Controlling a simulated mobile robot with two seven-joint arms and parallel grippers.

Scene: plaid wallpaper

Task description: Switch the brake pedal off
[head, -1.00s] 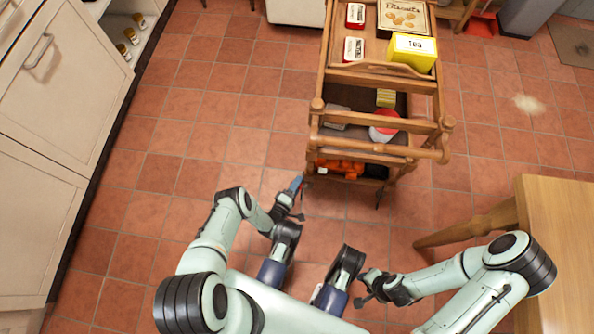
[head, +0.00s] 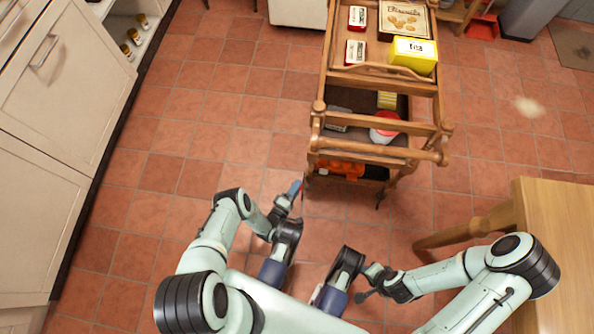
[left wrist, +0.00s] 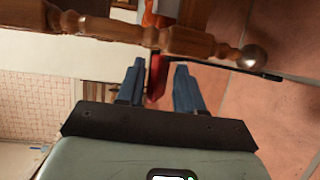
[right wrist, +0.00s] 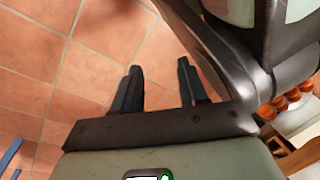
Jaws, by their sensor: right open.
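A small red piece (left wrist: 156,76), which may be the brake pedal, shows between the fingers of my left gripper (left wrist: 157,85) in the left wrist view. Gaps show on both sides of it, and the blue fingers stand apart. I cannot tell how far beyond the fingertips it lies. In the head view my left gripper (head: 295,189) is by the lower front left corner of the wooden trolley (head: 322,107). The pedal is not clear in that view. My right gripper (right wrist: 158,85) is open and empty above the tiled floor, well away from the trolley.
The trolley carries a yellow tea box (head: 414,54), a biscuit box (head: 404,18) and other goods. A wooden table (head: 560,235) stands at the right. White cabinets (head: 50,120) line the left. Tiled floor between cabinets and trolley is clear.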

